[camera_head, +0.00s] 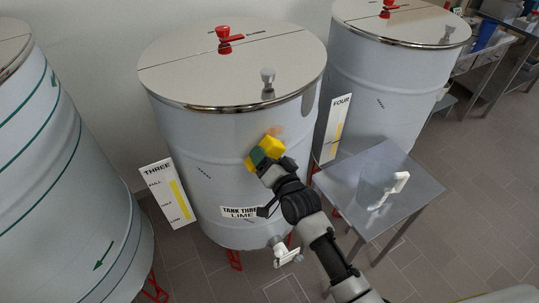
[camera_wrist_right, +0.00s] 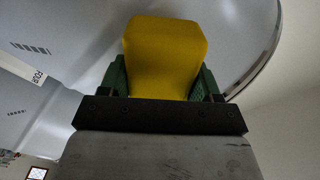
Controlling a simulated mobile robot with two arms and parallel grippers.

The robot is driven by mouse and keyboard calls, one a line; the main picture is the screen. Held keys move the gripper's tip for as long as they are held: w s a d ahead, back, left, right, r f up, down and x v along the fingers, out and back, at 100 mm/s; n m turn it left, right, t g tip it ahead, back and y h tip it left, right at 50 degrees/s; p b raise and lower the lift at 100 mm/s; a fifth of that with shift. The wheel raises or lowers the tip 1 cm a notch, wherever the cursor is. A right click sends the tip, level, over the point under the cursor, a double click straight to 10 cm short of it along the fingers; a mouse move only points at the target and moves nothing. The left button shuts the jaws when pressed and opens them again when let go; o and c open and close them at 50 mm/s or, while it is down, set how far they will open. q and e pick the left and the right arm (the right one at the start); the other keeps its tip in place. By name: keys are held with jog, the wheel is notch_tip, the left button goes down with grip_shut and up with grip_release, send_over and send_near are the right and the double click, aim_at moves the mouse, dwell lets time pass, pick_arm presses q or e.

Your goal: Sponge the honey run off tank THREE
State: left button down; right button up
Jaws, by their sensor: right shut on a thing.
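Tank THREE (camera_head: 235,125) is a pale, lidded drum in the middle of the head view, with a "TANK THREE LIME" label (camera_head: 240,212) low on its front. A faint orange-brown honey mark (camera_head: 277,131) shows on its upper wall. My right gripper (camera_head: 264,154) is shut on a yellow sponge (camera_head: 273,145) in front of this wall, just below the mark. In the right wrist view the sponge (camera_wrist_right: 165,55) sits between green finger pads. I cannot tell whether the sponge touches the tank. The sponge and gripper may hide part of the mark. My left gripper is not in view.
A level board marked THREE (camera_head: 167,194) stands left of the tank. Tank FOUR (camera_head: 380,85) and its board (camera_head: 336,128) are on the right. A steel table (camera_head: 413,190) holding a clear container with a white handle (camera_head: 397,183) stands close to my right arm. Another tank (camera_head: 60,170) is left.

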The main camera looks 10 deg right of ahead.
jog(key=shift+d, duration=0.1)
jog(key=shift+s, duration=0.2)
jog(key=shift+p+v, duration=1.6)
jog(key=shift+v, duration=1.25)
jog(key=p+v, duration=0.1)
jog(key=v, duration=0.2)
